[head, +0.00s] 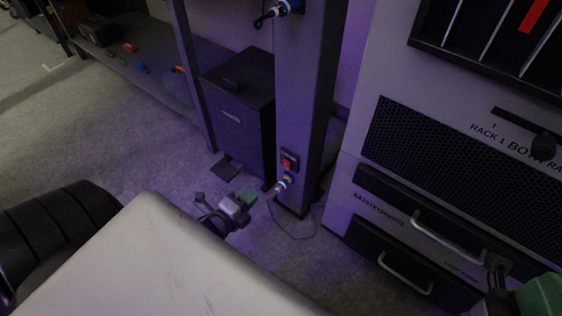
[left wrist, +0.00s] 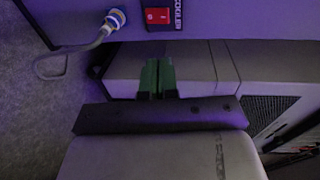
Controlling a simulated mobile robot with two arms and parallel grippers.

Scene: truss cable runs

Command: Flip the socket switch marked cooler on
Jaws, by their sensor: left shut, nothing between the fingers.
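The red rocker switch (left wrist: 157,15) sits at the top of the left wrist view, beside a dark label (left wrist: 178,14) reading COOLER. It carries the marks 0 and I; which side is pressed in I cannot tell. In the head view the switch (head: 288,165) is low on the grey post (head: 306,110). My left gripper (head: 246,199) is shut and empty, to the left of the switch and apart from it. Its green fingertips (left wrist: 158,78) are together in the left wrist view. My right gripper (head: 535,295) is partly visible at the bottom right; its jaws are unclear.
A blue-ringed plug (left wrist: 116,18) with a grey cable sits beside the switch; the plug (head: 280,187) is below it in the head view. A black box (head: 238,115) stands behind the post. A drawer cabinet (head: 385,212) with handles stands right.

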